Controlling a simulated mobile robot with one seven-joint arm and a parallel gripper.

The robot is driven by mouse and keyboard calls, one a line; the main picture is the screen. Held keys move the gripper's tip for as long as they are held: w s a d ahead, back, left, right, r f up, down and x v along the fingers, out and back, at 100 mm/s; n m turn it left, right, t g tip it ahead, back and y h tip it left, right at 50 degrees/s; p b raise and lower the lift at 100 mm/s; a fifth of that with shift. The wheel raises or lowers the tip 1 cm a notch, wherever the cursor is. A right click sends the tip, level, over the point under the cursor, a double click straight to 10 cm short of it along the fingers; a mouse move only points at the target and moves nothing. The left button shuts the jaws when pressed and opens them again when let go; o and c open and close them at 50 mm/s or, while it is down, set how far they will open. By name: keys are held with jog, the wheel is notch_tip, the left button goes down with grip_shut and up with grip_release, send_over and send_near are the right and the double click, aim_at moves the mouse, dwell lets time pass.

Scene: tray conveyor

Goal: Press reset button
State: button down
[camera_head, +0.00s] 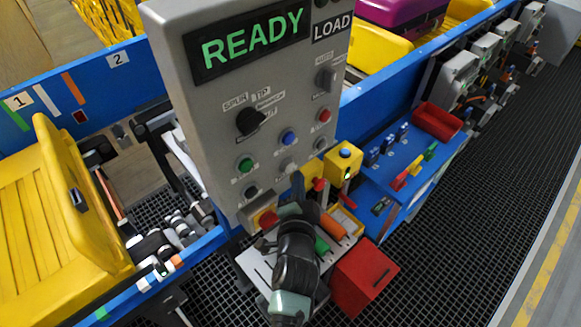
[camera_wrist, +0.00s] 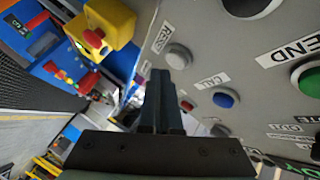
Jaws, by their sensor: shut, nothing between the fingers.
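The grey control panel (camera_head: 215,130) stands in front of me, with a READY display at its top. A pale grey button (camera_wrist: 177,57) shows in the wrist view beside a label that seems to read RESET; it appears as a grey button (camera_head: 286,165) in the lower row in the head view. My gripper (camera_wrist: 160,75) is shut and empty. Its tips appear just beside the pale button in the wrist view; I cannot tell whether they touch it. In the head view my gripper (camera_head: 298,180) is in front of the panel's lower part.
A blue button (camera_wrist: 225,99), a red button (camera_wrist: 187,105) and a green button (camera_wrist: 312,77) are close by. A yellow box (camera_head: 342,160) stands right of my gripper, above a red bin (camera_head: 362,276). A yellow tray (camera_head: 60,220) is on the left conveyor.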

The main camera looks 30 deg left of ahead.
jog(key=d+b, duration=0.1)
jog(key=s+d+b, duration=0.1)
jog(key=d, duration=0.1)
jog(key=d+b, duration=0.1)
jog(key=shift+s+d, duration=0.35)
jog(key=shift+s, duration=0.05)
dwell(0.6)
jog(key=w+d+r+n+t+h+b, duration=0.1)
jog(key=w+d+r+n+t, duration=0.15)
jog(key=r, duration=1.05)
jog(key=w+d+r+n+t+b, duration=0.1)
jog(key=d+r+n+t+b, duration=0.2)
jog(key=r, duration=1)
jog(key=s+d+r+t+h, duration=0.2)
jog(key=s+d+r, duration=0.1)
jog(key=r, duration=0.4)
jog(key=s+d+r+t+h, duration=0.2)
jog(key=s+d+r+t, duration=0.1)
jog(key=s+r, duration=0.3)
jog(key=s+d+r+t+h+b, duration=0.1)
jog(key=s+d+r+t, duration=0.2)
jog(key=r, duration=0.7)
jog(key=shift+s+d+r+n+h, duration=0.2)
jog(key=shift+s+n+h, duration=0.25)
jog(key=shift+s, duration=0.6)
